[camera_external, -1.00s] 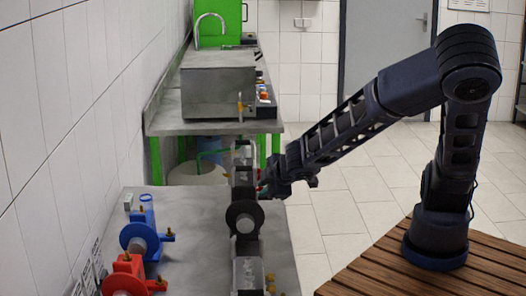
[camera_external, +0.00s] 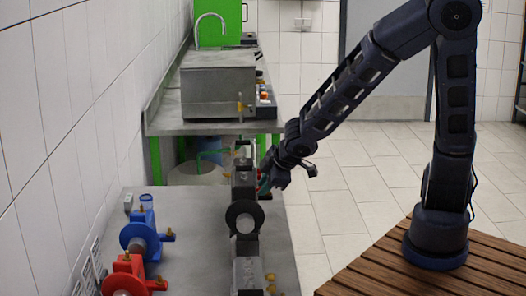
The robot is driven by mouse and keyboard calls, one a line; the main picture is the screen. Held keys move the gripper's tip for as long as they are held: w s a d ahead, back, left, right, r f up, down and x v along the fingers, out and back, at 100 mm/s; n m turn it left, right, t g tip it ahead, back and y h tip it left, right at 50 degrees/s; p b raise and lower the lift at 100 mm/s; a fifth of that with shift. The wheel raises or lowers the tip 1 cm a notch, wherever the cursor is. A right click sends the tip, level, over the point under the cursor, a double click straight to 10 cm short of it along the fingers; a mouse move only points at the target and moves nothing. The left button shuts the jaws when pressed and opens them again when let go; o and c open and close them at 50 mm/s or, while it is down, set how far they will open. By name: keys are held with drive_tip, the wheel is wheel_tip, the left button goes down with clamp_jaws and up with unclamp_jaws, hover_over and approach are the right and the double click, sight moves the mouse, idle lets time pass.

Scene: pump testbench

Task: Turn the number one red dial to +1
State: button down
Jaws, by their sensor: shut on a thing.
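The testbench unit (camera_external: 244,180) is a dark grey upright block with a round black disc on its near face, standing on the grey table. My gripper (camera_external: 267,183) is at the right side of this unit, near its upper part, and is shut on a small part there. A bit of red, the red dial (camera_external: 263,173), shows between the unit and my gripper. My fingers hide most of the dial, so its number and setting cannot be read.
A blue pump (camera_external: 139,237) and a red pump (camera_external: 125,277) stand at the left of the grey table (camera_external: 196,215). A second bench with a steel box (camera_external: 218,92) is behind. The floor to the right is clear.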

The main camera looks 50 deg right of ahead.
drive_tip(key=shift+w+d+r+m+g+y, duration=0.1)
drive_tip(key=shift+w+d+m+g+y, duration=0.1)
drive_tip(key=shift+g+y, duration=0.4)
drive_tip(key=shift+w+d+r+m+g+y, duration=0.1)
drive_tip(key=shift+w+d+m+g+y, duration=0.1)
drive_tip(key=shift+g+y, duration=0.35)
drive_tip(key=shift+w+g+y, duration=0.15)
drive_tip(key=shift+g+y, duration=0.6)
idle(0.8)
drive_tip(key=c, duration=1.3)
unclamp_jaws()
drive_tip(key=shift+c, duration=0.2)
drive_tip(key=shift+d, duration=0.1)
drive_tip(key=shift+s+a+f+t+h, duration=0.1)
drive_tip(key=shift+s+a+t+h, duration=0.15)
drive_tip(key=shift+t+h, duration=0.4)
drive_tip(key=shift+s+a+t+h, duration=0.15)
drive_tip(key=shift+s+t+h, duration=0.05)
drive_tip(key=shift+t+h, duration=0.45)
drive_tip(key=shift+s+a+f+n+t+h, duration=0.15)
drive_tip(key=shift+n+t+h, duration=0.25)
drive_tip(key=shift+t+h, duration=0.45)
drive_tip(key=shift+s+a+f+n+t+h, duration=0.15)
drive_tip(key=shift+n+t+h, duration=0.25)
drive_tip(key=shift+t+h, duration=0.45)
